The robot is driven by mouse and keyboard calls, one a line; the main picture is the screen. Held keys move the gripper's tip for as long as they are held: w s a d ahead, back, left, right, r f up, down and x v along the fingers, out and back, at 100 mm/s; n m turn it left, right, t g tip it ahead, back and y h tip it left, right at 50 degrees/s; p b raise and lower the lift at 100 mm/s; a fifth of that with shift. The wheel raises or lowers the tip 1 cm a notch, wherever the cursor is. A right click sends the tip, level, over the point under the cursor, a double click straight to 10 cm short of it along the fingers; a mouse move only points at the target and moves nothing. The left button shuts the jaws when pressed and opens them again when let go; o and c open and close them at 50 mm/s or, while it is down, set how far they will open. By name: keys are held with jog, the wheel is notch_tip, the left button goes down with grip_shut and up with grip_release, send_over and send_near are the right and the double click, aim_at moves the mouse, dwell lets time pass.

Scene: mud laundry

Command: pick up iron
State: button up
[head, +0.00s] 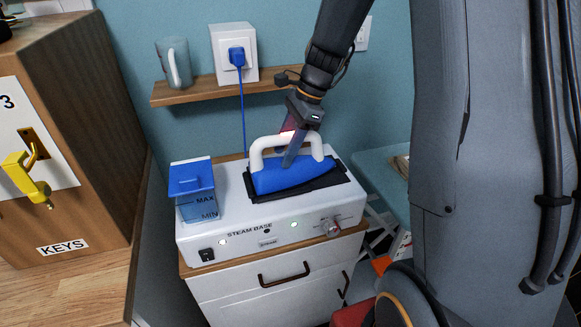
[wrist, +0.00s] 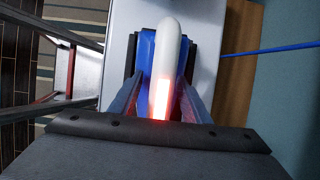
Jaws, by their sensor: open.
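The iron (head: 285,176) has a blue body and a white loop handle. It rests on a black pad on top of the white steam base (head: 262,217). My gripper (head: 290,150) reaches down from above to the iron's handle. In the wrist view, my gripper's two fingers (wrist: 160,98) stand open on either side of the white handle (wrist: 168,60), with a gap showing at least on one side. A red glow lies on the near part of the handle. The iron's blue body (wrist: 146,50) shows below the handle.
A water tank (head: 196,200) with a blue lid stands at the base's left end. A wooden key cabinet (head: 90,130) is at left. An ironing board (head: 385,175) stands right.

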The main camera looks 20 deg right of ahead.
jog(key=shift+f, duration=0.25)
dwell(0.5)
grip_shut()
jog(key=shift+r, duration=0.1)
